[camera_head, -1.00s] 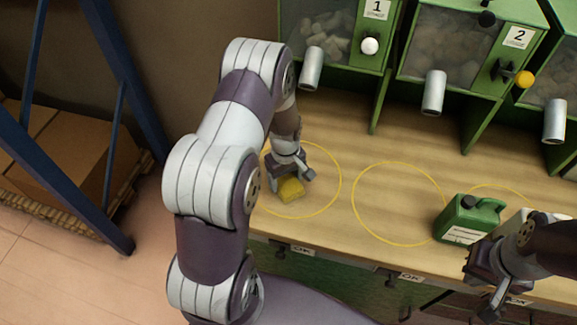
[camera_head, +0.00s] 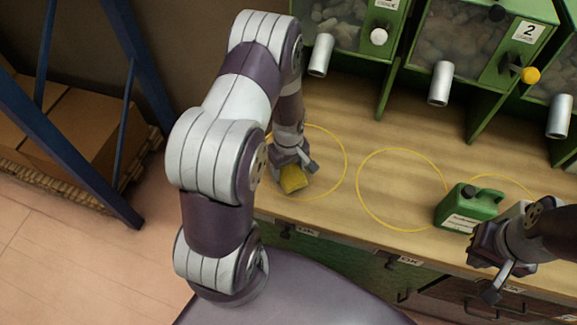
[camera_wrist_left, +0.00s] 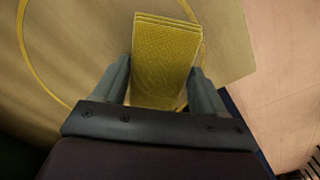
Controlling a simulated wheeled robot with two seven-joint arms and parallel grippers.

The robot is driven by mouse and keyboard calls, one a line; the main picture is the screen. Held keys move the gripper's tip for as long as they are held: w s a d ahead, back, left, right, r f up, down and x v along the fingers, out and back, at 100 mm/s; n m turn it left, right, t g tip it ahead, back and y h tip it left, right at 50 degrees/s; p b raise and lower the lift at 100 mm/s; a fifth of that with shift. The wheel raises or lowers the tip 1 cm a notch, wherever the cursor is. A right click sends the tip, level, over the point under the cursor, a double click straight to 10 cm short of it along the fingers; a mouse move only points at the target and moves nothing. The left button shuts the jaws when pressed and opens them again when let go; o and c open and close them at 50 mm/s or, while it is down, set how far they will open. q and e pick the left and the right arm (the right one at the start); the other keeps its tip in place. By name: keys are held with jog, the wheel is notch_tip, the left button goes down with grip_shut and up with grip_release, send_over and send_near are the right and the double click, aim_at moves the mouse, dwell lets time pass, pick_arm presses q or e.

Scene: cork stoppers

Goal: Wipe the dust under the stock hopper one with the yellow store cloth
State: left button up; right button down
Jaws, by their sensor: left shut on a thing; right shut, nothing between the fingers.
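The yellow cloth (camera_head: 293,179) is a folded pad. My left gripper (camera_head: 291,166) is shut on it, inside the left yellow circle on the bench, under hopper one. In the left wrist view the cloth (camera_wrist_left: 166,58) stands out between the two fingers of my left gripper (camera_wrist_left: 163,85), over the circle line. Whether the cloth touches the bench I cannot tell. Stock hopper one (camera_head: 333,22) is green with a clear front, a metal spout and a white knob. No dust can be made out. My right gripper (camera_head: 490,290) is shut and empty at the bench's front right.
Hopper two (camera_head: 462,38) has a yellow knob and stands to the right. A green canister (camera_head: 466,206) stands on the bench (camera_head: 345,105) near my right arm. The middle circle is empty. A blue rack with cardboard boxes (camera_head: 85,128) is at the left.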

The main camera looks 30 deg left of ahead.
pick_arm(q)
notch_tip(320, 180, up, 4)
jog(key=shift+r+p, duration=0.1)
jog(key=shift+p, duration=1.15)
notch_tip(320, 180, up, 3)
jog(key=p, duration=0.3)
